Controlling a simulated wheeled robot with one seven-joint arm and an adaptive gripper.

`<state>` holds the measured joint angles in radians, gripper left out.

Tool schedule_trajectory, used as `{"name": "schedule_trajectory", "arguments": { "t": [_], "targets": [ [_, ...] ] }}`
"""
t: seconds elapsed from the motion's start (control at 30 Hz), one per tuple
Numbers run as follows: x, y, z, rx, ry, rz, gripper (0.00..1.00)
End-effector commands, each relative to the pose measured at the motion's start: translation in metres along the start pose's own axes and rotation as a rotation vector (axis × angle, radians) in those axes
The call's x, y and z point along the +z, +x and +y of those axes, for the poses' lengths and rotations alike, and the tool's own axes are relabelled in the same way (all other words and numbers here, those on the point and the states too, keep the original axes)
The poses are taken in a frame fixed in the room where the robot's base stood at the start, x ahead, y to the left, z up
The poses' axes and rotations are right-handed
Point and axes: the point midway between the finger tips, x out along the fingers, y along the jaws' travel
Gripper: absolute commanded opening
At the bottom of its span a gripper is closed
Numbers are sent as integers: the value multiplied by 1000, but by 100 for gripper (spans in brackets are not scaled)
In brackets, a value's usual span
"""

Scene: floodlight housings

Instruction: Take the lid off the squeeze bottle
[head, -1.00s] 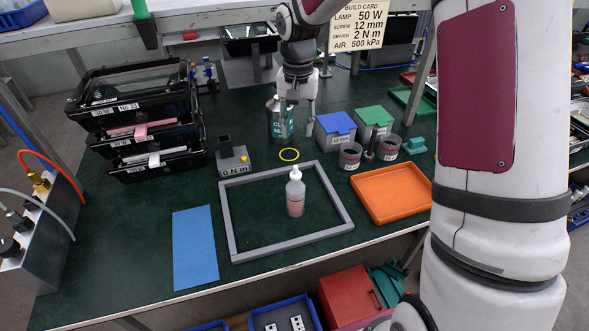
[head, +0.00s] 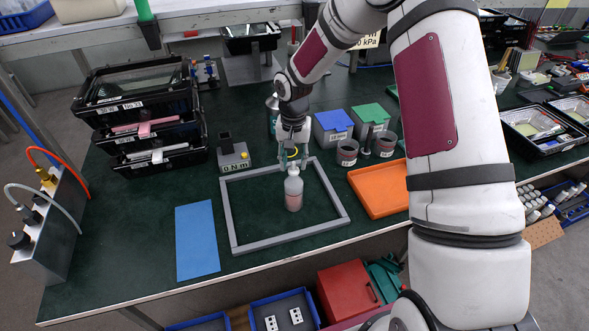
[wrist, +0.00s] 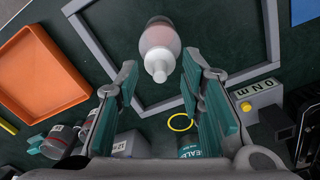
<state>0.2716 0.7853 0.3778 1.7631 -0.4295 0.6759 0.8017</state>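The squeeze bottle (head: 293,192) stands upright inside the grey frame on the table. It is translucent white with pinkish contents and a white nozzle lid (head: 293,170). In the wrist view the bottle (wrist: 160,40) is at the top centre, its lid (wrist: 158,68) facing the camera. My gripper (head: 291,150) is just behind and above the bottle in the head view. In the wrist view my gripper (wrist: 160,95) has its two teal-padded fingers wide apart, with nothing between the pads. The lid lies beyond the fingertips, apart from them.
The grey frame (head: 233,225) surrounds the bottle. A yellow ring (wrist: 181,122), an orange tray (head: 380,188), a blue mat (head: 197,242), a torque block (head: 234,160) and blue (head: 333,126) and green-lidded (head: 371,117) boxes are nearby. A can labelled sealer (wrist: 203,150) stands behind.

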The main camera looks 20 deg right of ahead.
Motion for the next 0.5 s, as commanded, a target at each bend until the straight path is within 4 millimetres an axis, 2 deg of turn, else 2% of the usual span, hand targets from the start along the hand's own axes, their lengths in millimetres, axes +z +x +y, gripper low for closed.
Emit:
{"name": "schedule_trajectory", "arguments": {
  "t": [0.3, 0.47, 0.5],
  "targets": [
    [0, 5, 0, 0, -1, 1, 36],
    [0, 5, 0, 0, 0, 1, 0],
    [0, 5, 0, 0, 0, 1, 0]
  ]
}}
